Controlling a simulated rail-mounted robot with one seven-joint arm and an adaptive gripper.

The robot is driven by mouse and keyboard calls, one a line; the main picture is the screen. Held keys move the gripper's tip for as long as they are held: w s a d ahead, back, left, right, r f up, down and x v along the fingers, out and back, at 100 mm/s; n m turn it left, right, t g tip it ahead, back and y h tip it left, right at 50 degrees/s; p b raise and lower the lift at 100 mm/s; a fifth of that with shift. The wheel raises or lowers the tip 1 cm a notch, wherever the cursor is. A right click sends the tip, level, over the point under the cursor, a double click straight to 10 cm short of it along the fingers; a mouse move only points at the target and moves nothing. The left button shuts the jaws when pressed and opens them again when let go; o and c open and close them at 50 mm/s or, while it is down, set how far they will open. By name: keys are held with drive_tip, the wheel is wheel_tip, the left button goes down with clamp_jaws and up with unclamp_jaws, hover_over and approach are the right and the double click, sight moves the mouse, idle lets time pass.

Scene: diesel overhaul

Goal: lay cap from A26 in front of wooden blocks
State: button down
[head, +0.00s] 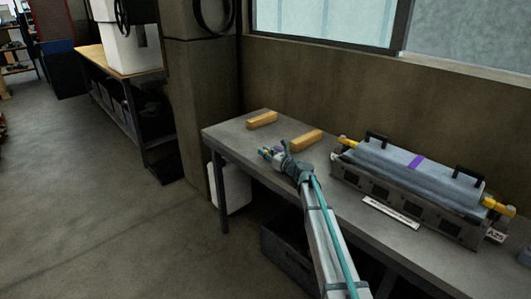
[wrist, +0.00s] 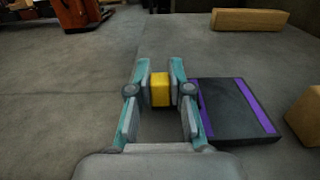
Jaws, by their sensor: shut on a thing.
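My gripper (wrist: 160,85) is shut on a small yellow piece (wrist: 160,92), which looks like the grip of the cap. The cap seems to be the dark flat slab with purple stripes (wrist: 235,110) just right of the fingers; the join is hidden by the right finger. In the head view, my gripper (head: 270,153) is over the bench near its front left edge. Two wooden blocks lie on the bench: the far-left one (head: 262,120) and the nearer one (head: 306,141). They also show in the wrist view at the top (wrist: 250,19) and right edge (wrist: 305,116), apart from the slab.
A long grey case with yellow ends and black handles (head: 420,175) stands on the right of the bench (head: 222,134). A white label strip (head: 391,212) lies before it, and a small tag (head: 495,237) is at its right end. The wall is behind.

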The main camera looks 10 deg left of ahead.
drive_tip(key=c, duration=1.1)
unclamp_jaws()
drive_tip(key=shift+f, duration=0.15)
drive_tip(key=shift+s, duration=0.1)
drive_tip(key=shift+r+p, duration=0.3)
drive_tip(key=shift+r, duration=0.2)
drive_tip(key=shift+s+d+r, duration=0.15)
drive_tip(key=shift+d, duration=0.05)
drive_tip(key=v, duration=1.1)
drive_tip(key=shift+s+d+b, duration=0.15)
drive_tip(key=shift+b, duration=0.15)
